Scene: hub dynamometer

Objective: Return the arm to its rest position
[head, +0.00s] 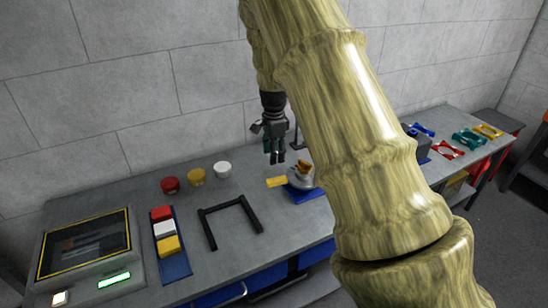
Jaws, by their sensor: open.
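My arm, with a wood-like yellow-brown surface, crosses the right half of the head view and hides part of the bench. My gripper (276,159) hangs fingers down above the back of the grey bench (130,200). Its fingers are apart, with nothing seen between them. It is in front of the block wall and left of the arm's large links. Below and to its right, a small device with a yellow tab (277,182) stands on a blue base (308,195); the arm partly hides it.
Red (170,185), yellow (197,177) and white (223,169) round pieces stand at the back. A black frame (230,219), a blue tray (175,268) of coloured blocks and a screened console (85,246) lie left. Coloured brackets (467,138) lie far right.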

